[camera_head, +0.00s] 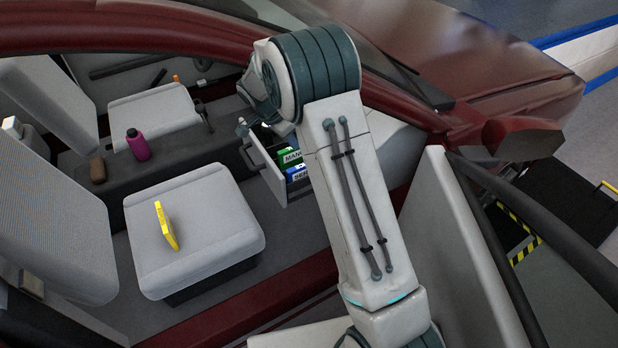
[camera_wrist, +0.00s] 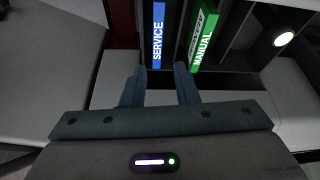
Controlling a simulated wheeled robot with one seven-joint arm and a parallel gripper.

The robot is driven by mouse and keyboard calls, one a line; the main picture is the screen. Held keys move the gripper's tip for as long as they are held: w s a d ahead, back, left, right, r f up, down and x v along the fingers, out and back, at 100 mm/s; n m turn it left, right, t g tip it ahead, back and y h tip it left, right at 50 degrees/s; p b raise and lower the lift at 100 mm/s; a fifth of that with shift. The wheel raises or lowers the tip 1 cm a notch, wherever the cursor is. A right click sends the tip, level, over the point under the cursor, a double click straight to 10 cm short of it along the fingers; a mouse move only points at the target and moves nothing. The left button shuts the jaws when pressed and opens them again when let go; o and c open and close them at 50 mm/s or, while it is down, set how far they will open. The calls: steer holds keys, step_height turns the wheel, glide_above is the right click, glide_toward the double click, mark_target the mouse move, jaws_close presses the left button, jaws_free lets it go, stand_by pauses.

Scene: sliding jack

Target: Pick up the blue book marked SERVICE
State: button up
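The blue book marked SERVICE (camera_wrist: 158,36) stands upright in a drawer, its spine facing the wrist camera. It also shows low in the open drawer in the head view (camera_head: 298,173), partly covered by my arm. In the wrist view my gripper (camera_wrist: 160,70) is open, with its two fingertips apart. The blue spine lies straight beyond the gap between them. Nothing is held. I cannot tell how close the fingertips are to the book.
A green book marked MANUAL (camera_wrist: 203,38) stands just right of the blue one. A dark flashlight (camera_wrist: 281,38) with a lit end lies farther right. The drawer (camera_head: 262,165) opens from the dashboard. A yellow object (camera_head: 165,226) lies on the near seat, and a magenta bottle (camera_head: 138,145) stands behind it.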

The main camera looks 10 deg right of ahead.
steer(key=shift+m, duration=0.7)
steer(key=x, duration=0.3)
steer(key=p+x, duration=0.1)
steer(key=x, duration=0.2)
steer(key=d+x, duration=0.1)
steer(key=x, duration=0.3)
steer(key=shift+r, duration=0.1)
steer(key=shift+p+x, duration=1.15)
steer(key=shift+x, duration=1.5)
steer(key=shift+a, duration=0.15)
steer(key=shift+f+b, duration=0.35)
steer(key=shift+b, duration=0.5)
jaws_close()
